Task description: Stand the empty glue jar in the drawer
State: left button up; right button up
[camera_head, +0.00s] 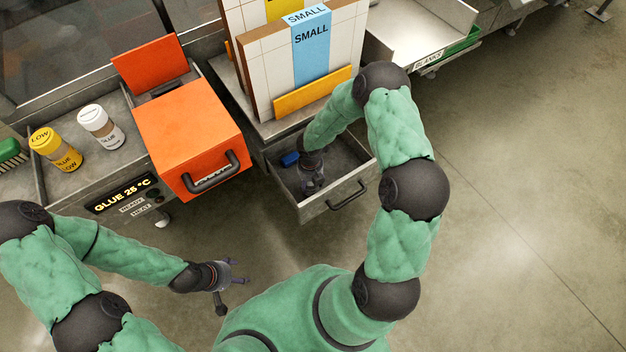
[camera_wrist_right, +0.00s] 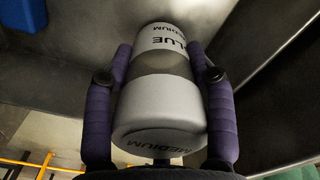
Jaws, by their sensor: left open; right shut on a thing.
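A white and grey glue jar (camera_wrist_right: 160,100) with "MEDIUM" lettering is between the two purple fingers of my right gripper (camera_wrist_right: 160,85), which is shut on it. In the head view my right gripper (camera_head: 312,185) reaches down into the open grey drawer (camera_head: 345,190), and the jar is hidden there by the gripper and wrist. I cannot tell whether the jar touches the drawer floor. My left gripper (camera_head: 234,278) is open and empty, out over the floor in front of the glue station.
A blue object (camera_head: 289,159) lies in the drawer's back left part; it shows in the right wrist view too (camera_wrist_right: 22,14). The orange heater box (camera_head: 190,135) stands left of the drawer. Yellow (camera_head: 55,149) and white (camera_head: 101,126) jars stand further left. Boards (camera_head: 300,60) stand above the drawer.

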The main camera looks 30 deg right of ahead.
jog(key=shift+w+d+f, duration=0.15)
jog(key=shift+w+d, duration=0.4)
jog(key=shift+d, duration=0.25)
jog(key=shift+f+b, duration=0.5)
jog(key=shift+b, duration=0.15)
jog(key=shift+f, duration=0.1)
jog(key=o, duration=1.2)
jog(key=shift+c, duration=0.2)
notch_tip(320, 180, up, 12)
jog(key=p, duration=0.6)
